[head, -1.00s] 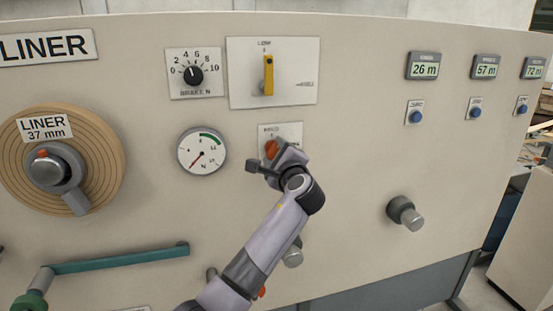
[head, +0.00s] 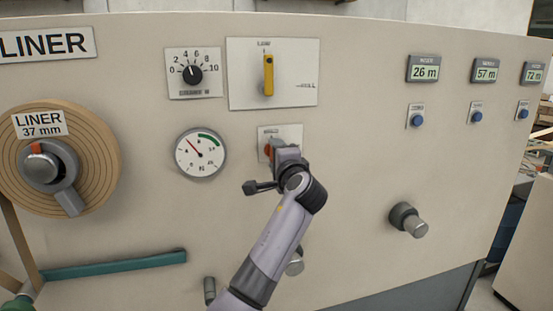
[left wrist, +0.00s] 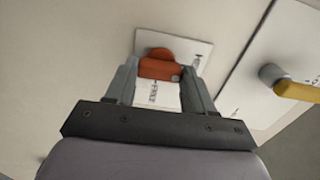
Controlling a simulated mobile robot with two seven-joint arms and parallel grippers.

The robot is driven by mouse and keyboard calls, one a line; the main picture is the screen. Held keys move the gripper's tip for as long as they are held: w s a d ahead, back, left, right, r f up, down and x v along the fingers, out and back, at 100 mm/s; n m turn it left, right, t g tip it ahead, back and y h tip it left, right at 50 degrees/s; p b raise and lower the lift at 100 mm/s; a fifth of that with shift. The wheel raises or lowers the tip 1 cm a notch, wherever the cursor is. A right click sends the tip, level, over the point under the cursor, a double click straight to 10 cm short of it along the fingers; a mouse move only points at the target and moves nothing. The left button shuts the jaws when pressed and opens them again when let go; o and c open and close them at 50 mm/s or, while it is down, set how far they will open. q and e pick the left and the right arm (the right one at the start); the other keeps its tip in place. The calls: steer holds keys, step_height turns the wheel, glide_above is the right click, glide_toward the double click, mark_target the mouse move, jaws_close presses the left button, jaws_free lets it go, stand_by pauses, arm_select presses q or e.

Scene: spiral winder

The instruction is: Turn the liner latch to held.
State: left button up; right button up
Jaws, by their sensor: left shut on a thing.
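The liner latch is an orange-red knob (head: 268,151) on a small pale plate (head: 292,132) in the middle of the panel. In the head view my left gripper (head: 280,153) covers most of the knob and the plate's lettering is too small to read. In the left wrist view the knob (left wrist: 158,66) sits between the two fingers of my left gripper (left wrist: 160,78), which are shut on it. Below the knob the plate (left wrist: 165,97) shows lettering that seems to read FREE. The knob's pointer direction is unclear. My right gripper is not in view.
A yellow lever (head: 268,75) on a white plate is above the latch. A round gauge (head: 201,154) is to its left, and the liner roll (head: 95,160) is farther left above a teal bar (head: 115,264). A grey knob (head: 408,218) sticks out at right.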

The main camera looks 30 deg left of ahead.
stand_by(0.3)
arm_select(q)
steer(key=o, duration=1)
steer(key=shift+o, duration=0.2)
steer(key=shift+s+d, duration=0.1)
steer(key=v, duration=0.7)
steer(key=shift+b, duration=0.35)
steer(key=shift+f, duration=0.1)
